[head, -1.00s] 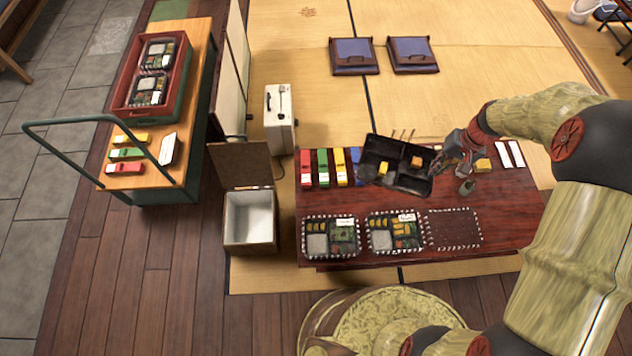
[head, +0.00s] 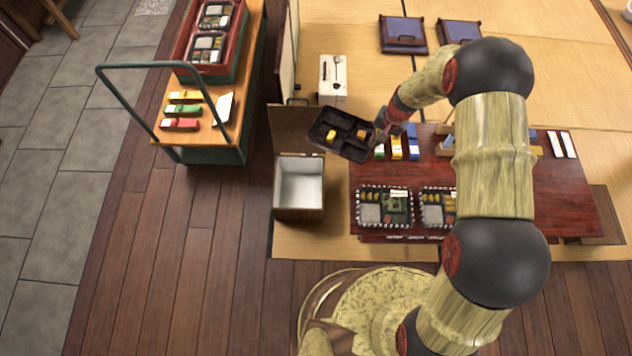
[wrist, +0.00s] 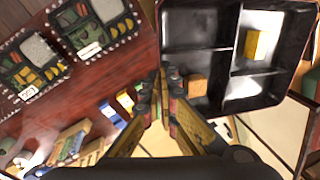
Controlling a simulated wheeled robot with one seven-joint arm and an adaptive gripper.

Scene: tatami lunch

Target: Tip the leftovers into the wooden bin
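My gripper (head: 382,124) is shut on the edge of a black divided lunch box (head: 340,151), which also shows in the wrist view (wrist: 193,58). The box is held in the air, slightly tilted, over the gap between the table and the bin's raised lid. An orange piece (wrist: 196,85) and a yellow piece (wrist: 255,43) lie in separate compartments; the others look empty. The wooden bin (head: 299,214) stands on the floor left of the table, open, with a pale, empty-looking inside. Its lid (head: 290,130) stands up behind it, partly covered by the box.
The dark red table (head: 560,190) holds filled lunch boxes (head: 384,206) on patterned mats and coloured packets (head: 397,148). A white appliance (head: 332,78) stands behind the bin. A trolley (head: 235,130) stands to the left. Wooden floor before the bin is clear.

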